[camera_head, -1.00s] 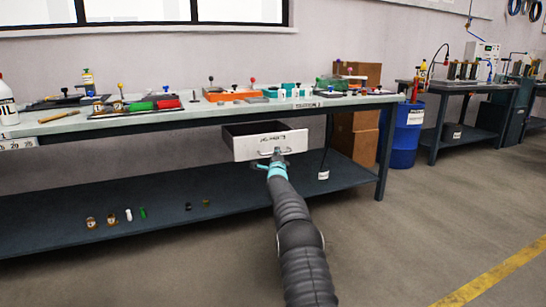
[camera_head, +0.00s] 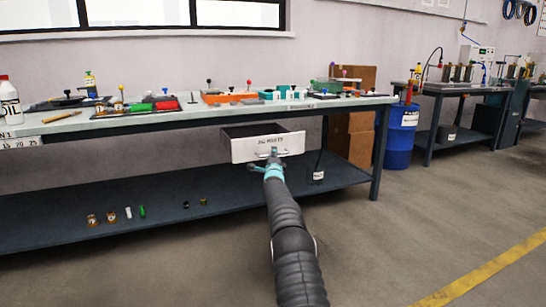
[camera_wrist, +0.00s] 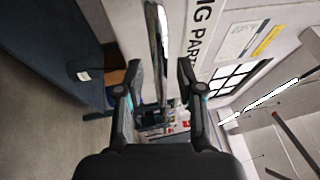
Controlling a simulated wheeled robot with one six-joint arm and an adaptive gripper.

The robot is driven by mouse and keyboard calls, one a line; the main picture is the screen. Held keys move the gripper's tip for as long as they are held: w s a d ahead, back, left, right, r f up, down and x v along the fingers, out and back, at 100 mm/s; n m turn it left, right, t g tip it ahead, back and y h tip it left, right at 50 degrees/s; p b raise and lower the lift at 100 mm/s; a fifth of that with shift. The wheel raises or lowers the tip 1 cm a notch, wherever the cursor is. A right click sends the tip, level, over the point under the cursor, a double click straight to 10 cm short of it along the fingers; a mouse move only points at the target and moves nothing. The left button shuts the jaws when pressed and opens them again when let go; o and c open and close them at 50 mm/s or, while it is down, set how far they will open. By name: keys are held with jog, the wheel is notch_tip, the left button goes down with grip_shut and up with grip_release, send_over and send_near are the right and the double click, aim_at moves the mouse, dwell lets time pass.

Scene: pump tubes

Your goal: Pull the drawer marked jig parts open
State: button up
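The drawer (camera_head: 242,149) marked jig parts hangs under the bench top and stands pulled out, its dark inside showing. My gripper (camera_wrist: 160,72) is at the handle, in front of the drawer front. In the wrist view its two dark fingers are spread apart, with the handle bar between them and a visible gap on either side. Part of the label shows beside the bar. In the head view my gripper (camera_head: 272,162) covers part of the handle.
The bench top (camera_head: 215,118) holds tools, trays and fixtures. The lower shelf (camera_head: 170,228) bears several small parts. A bench leg (camera_head: 380,155) and a blue barrel (camera_head: 401,140) stand to the right. The floor in front is clear.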

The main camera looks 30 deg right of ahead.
jog(key=shift+s, duration=0.15)
jog(key=v, duration=1.1)
jog(key=shift+s+a+f, duration=0.15)
jog(key=shift+s, duration=0.15)
dwell(0.7)
